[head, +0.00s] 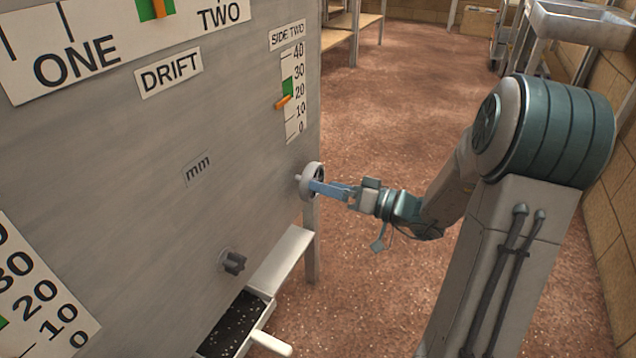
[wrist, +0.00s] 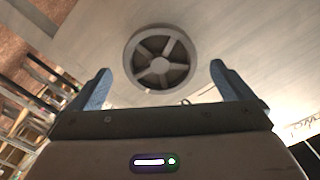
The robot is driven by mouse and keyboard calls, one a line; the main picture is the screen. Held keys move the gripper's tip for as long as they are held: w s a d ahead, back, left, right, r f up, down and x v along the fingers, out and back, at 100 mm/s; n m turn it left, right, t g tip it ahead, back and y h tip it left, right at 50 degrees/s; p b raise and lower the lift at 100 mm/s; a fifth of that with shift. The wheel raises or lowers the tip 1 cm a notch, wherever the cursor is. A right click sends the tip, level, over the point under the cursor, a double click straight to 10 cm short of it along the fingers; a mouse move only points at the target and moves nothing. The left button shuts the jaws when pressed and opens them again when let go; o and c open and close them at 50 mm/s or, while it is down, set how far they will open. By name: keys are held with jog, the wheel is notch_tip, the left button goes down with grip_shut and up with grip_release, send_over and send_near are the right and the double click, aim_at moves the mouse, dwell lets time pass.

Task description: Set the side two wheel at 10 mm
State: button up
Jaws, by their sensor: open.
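The side two wheel (head: 311,180) is a grey spoked handwheel at the right edge of the grey panel. It also shows in the wrist view (wrist: 160,58), ahead of and between my fingers. My gripper (head: 318,187) is open, with its blue fingertips at the wheel in the head view; I cannot tell whether they touch it. In the wrist view its fingers (wrist: 160,83) stand apart with nothing gripped. The SIDE TWO scale (head: 294,95) runs from 0 to 40. Its orange pointer (head: 284,102) sits a little below the 20 mark, beside a green band (head: 288,87).
A dark grey knob (head: 232,262) sticks out lower on the panel (head: 130,170). Below it are a tray of dark material (head: 233,325) with a white handle (head: 271,343) and a pale ledge (head: 282,257). The floor (head: 400,90) behind my arm is open.

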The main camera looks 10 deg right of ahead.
jog(key=x, duration=0.2)
jog(key=shift+w+a, duration=0.2)
jog(key=shift+a, duration=0.1)
jog(key=c, duration=1)
jog(key=shift+m+p, duration=10.1)
jog(key=shift+m, duration=2.5)
